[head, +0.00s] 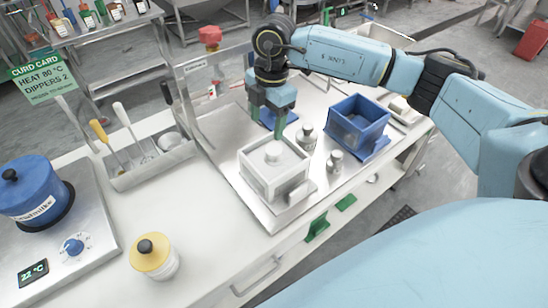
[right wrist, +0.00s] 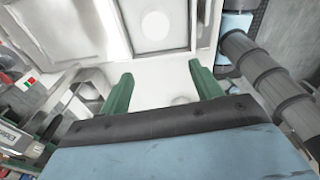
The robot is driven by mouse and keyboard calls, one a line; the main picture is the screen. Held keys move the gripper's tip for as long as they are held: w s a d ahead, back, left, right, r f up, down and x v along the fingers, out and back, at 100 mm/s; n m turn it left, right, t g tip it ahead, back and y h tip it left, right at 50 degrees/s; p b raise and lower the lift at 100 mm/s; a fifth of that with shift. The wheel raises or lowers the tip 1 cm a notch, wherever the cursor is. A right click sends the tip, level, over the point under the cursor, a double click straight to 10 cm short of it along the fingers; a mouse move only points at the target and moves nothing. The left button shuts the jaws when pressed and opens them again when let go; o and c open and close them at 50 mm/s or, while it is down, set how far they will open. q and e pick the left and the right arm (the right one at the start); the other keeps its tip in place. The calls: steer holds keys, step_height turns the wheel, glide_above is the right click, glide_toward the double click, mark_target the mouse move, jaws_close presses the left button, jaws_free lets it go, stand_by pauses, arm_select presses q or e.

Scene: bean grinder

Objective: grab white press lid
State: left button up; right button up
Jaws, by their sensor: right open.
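The white press lid (head: 258,162) sits on top of a white square box-shaped press, with a round knob (head: 273,152) at its middle. In the right wrist view the lid (right wrist: 178,32) shows at the top, with its pale round knob (right wrist: 155,24). My right gripper (head: 275,125) hangs just behind and above the lid, pointing down. Its green fingers (right wrist: 162,84) are apart with nothing between them, and they appear clear of the lid. My left gripper is not in the head view.
A blue box (head: 358,127) stands right of the press, with small metal weights (head: 307,137) between them. A metal tray (head: 225,130) lies under the press. A yellow-topped jar (head: 153,257) and a blue pot (head: 30,190) stand at left. The white counter (head: 215,230) between is clear.

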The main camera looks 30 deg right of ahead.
steer(key=d+h, duration=0.1)
steer(key=d, duration=0.2)
glide_above(274, 149)
steer(key=shift+m, duration=0.4)
steer(key=f, duration=0.6)
steer(key=shift+s+d+f, duration=0.1)
steer(key=shift+s+d, duration=0.1)
steer(key=shift+s, duration=0.05)
steer(key=shift+w+a+f, duration=0.1)
steer(key=shift+w+f, duration=0.05)
steer(key=shift+f, duration=1.45)
steer(key=shift+w+a+f, duration=0.1)
steer(key=shift+f, duration=1.5)
steer(key=c, duration=1.1)
